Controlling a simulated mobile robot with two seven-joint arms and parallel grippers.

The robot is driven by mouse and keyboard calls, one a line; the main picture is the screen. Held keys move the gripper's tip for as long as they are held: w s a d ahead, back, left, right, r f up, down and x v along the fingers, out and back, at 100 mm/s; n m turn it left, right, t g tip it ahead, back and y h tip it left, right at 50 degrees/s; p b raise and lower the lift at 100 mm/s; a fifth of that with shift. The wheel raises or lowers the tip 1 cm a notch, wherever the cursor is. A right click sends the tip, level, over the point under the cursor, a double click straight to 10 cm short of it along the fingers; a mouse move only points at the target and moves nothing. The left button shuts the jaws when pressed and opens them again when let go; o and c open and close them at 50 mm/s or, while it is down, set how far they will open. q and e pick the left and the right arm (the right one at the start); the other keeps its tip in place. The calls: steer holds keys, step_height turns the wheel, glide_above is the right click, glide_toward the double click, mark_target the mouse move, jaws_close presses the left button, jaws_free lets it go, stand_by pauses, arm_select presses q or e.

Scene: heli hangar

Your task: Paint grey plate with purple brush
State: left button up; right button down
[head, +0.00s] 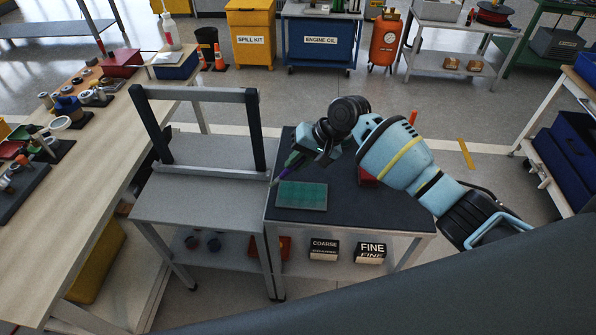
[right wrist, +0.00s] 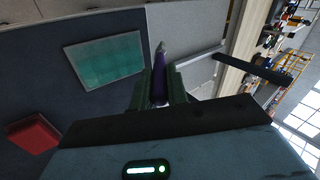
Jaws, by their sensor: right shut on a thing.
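The plate (head: 302,195) lies flat on the dark mat of the right-hand table. Its face is mostly teal green with a thin grey rim; it also shows in the right wrist view (right wrist: 103,63). My right gripper (head: 294,163) is shut on the purple brush (head: 284,173), above the plate's far left corner. In the right wrist view the brush (right wrist: 159,88) sits between the two green fingers, its tip pointing away and off to the side of the plate. Whether the tip touches anything cannot be told. My left gripper is not in view.
A red block (head: 367,177) lies on the mat right of the plate, partly behind my right arm. A grey table (head: 190,200) with an upright frame (head: 256,130) adjoins on the left. COARSE (head: 324,250) and FINE (head: 370,253) boxes sit on the shelf below.

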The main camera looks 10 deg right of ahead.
steer(key=shift+s+r, duration=0.1)
steer(key=shift+r, duration=0.9)
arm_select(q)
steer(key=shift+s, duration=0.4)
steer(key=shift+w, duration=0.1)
arm_select(e)
steer(key=shift+d, duration=0.35)
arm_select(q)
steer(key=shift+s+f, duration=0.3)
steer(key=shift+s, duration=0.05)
arm_select(e)
steer(key=s+d+r, duration=0.2)
steer(key=d, duration=0.4)
steer(key=s+d+r, duration=0.2)
steer(key=s+d, duration=0.1)
steer(key=d, duration=0.4)
arm_select(q)
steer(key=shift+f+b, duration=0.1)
steer(key=shift+b, duration=0.2)
arm_select(e)
steer(key=shift+a+f, duration=0.1)
steer(key=shift+f, duration=0.05)
